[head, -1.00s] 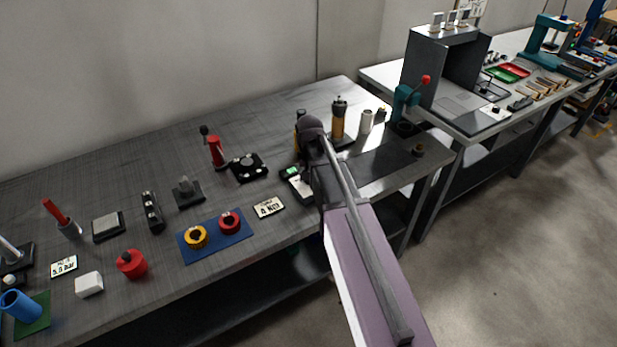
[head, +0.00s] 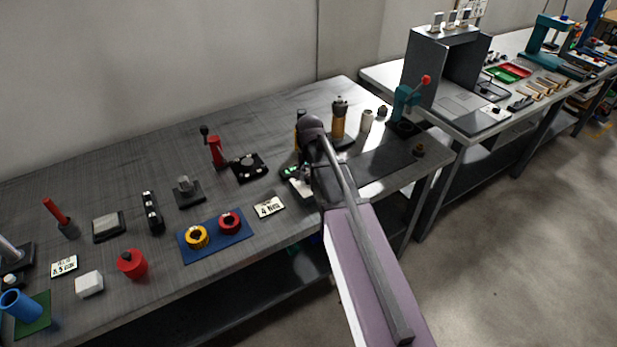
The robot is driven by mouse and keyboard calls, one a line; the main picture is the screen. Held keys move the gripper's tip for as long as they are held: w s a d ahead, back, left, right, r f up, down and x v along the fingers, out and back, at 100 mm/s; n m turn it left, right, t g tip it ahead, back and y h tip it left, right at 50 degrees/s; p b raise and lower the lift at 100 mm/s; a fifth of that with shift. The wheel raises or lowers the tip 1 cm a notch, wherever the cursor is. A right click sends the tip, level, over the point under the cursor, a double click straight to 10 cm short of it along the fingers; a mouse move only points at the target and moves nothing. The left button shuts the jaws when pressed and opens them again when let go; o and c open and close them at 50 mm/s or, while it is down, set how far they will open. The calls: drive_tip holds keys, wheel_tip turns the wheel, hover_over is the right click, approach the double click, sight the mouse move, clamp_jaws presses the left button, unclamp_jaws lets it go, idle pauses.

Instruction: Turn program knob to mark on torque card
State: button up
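The torque card (head: 269,207), a white plate reading 4 Nm, lies on the grey bench left of my arm. Just right of and behind it is a small dark device with a lit green display (head: 290,171) and a pale front panel (head: 302,190). My arm comes in from the lower right, and its end is at this device. My gripper (head: 306,178) is small and partly hidden by my own wrist, so its fingers cannot be made out. The program knob cannot be made out, nor whether the gripper touches it.
A blue mat (head: 215,248) with a yellow and a red ring lies left of the card. A black fixture (head: 249,167) and a red lever tool (head: 216,150) stand behind. The bench's front edge runs close by.

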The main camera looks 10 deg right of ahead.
drive_tip(key=o, duration=0.3)
drive_tip(key=shift+o, duration=0.2)
